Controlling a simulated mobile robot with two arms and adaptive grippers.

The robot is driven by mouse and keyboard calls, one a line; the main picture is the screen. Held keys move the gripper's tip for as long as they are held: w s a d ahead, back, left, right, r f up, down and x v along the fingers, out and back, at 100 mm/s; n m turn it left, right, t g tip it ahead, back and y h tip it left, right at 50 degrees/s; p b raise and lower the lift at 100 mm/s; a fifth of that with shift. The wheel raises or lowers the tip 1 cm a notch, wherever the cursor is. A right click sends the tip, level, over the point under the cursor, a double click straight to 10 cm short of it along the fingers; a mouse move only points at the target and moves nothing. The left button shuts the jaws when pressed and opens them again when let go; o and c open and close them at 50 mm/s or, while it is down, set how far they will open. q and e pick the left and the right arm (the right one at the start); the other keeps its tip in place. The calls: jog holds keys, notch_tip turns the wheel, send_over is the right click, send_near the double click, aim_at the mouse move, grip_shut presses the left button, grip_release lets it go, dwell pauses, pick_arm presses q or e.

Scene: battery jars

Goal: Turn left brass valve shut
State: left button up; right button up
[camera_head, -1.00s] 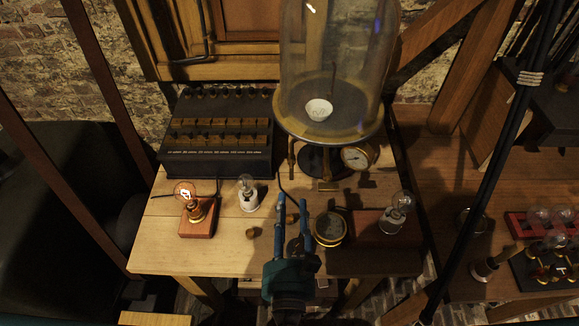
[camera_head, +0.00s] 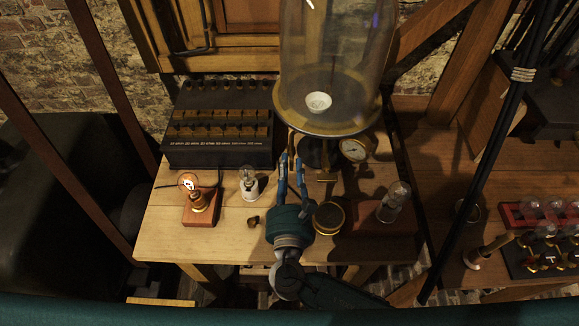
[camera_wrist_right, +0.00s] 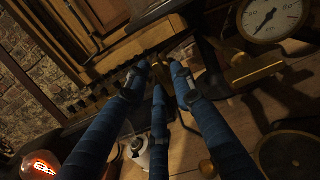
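The bell jar (camera_head: 330,65) stands on a round plate with brass fittings below it. The left brass valve shows at the left under the plate in the head view (camera_head: 292,142), partly hidden by my fingers. In the right wrist view a brass piece (camera_wrist_right: 158,66) shows between the fingertips of my right gripper. My right gripper (camera_head: 291,162) has blue fingers that stand apart, on either side of the valve; contact cannot be told. A second brass fitting (camera_wrist_right: 252,70) is to the right, below the gauge (camera_wrist_right: 272,16). My left gripper is not in view.
A dark resistor box (camera_head: 220,150) stands left of the jar. A lit bulb on a red block (camera_head: 200,212) and a white-based lamp (camera_head: 249,185) are at the front left. A round brass-rimmed dial (camera_head: 329,217) and another bulb (camera_head: 392,204) are to the right.

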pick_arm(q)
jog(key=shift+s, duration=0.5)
pick_arm(e)
grip_shut()
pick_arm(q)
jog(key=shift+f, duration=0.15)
pick_arm(e)
jog(key=m+b, duration=0.2)
jog(key=m, duration=0.1)
jog(key=m+b, duration=0.5)
jog(key=shift+d+f+m, duration=0.1)
jog(key=shift+d+m, duration=0.15)
jog(key=shift+m, duration=0.05)
pick_arm(q)
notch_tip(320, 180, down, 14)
jog(key=b, duration=0.7)
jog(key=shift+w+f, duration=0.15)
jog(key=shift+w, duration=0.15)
pick_arm(e)
jog(key=shift+d+m, duration=0.15)
jog(key=shift+m, duration=2.15)
jog(key=shift+d+m, duration=0.1)
jog(key=shift+m, duration=2.2)
pick_arm(q)
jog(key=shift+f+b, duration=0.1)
jog(key=shift+b, duration=0.25)
pick_arm(e)
jog(key=o, duration=0.5)
grip_release()
